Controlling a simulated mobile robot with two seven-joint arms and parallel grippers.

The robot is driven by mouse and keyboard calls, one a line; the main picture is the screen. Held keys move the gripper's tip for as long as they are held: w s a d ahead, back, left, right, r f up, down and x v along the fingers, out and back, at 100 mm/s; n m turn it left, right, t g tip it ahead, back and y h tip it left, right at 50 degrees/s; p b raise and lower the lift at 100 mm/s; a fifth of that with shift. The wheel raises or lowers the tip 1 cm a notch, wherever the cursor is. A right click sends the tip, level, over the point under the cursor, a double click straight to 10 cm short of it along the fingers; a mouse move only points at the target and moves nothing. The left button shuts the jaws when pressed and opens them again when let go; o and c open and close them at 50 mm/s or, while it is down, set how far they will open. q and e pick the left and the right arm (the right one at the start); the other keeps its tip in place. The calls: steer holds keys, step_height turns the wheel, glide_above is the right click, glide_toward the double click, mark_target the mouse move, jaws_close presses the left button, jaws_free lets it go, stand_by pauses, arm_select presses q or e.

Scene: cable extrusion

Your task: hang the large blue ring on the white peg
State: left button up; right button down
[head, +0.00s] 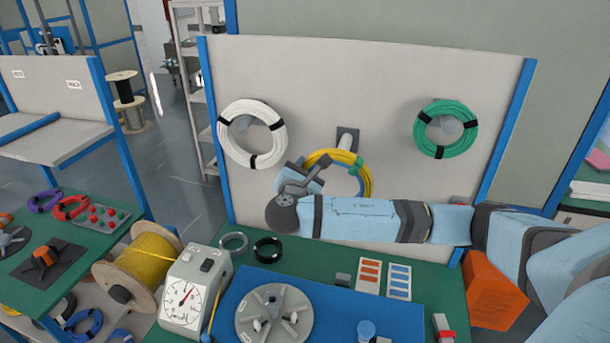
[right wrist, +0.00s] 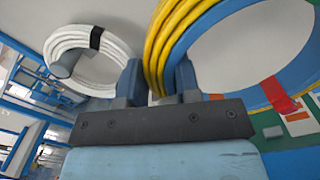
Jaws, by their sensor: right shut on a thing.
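A large ring shows yellow cable strands (head: 322,156) with a green tie and a blue band (head: 358,181) along its inside. In the right wrist view its yellow strands (right wrist: 160,45) pass between my fingers, and blue with a red tie (right wrist: 284,98) curves away to the right. I cannot tell whether yellow and blue are one ring or two. My right gripper (head: 296,178) is shut on it at its left side, in front of the board. A pale peg (head: 346,147) on a dark plate stands at the ring's top; whether the ring is around it is unclear. My left gripper is out of view.
A white coil (head: 225,133) hangs on the left of the board (head: 390,75) and a green coil (head: 470,130) on the right.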

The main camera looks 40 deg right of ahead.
steer(key=shift+b+x, duration=0.7)
steer(key=shift+x, duration=0.75)
steer(key=f+b+x, duration=0.1)
steer(key=b+x, duration=0.4)
steer(key=x, duration=0.5)
steer(key=shift+s, duration=0.1)
steer(key=c, duration=0.8)
jaws_free()
steer(key=shift+o, duration=0.2)
steer(key=shift+f, duration=0.1)
steer(key=p+v, duration=0.5)
steer(key=v, duration=0.5)
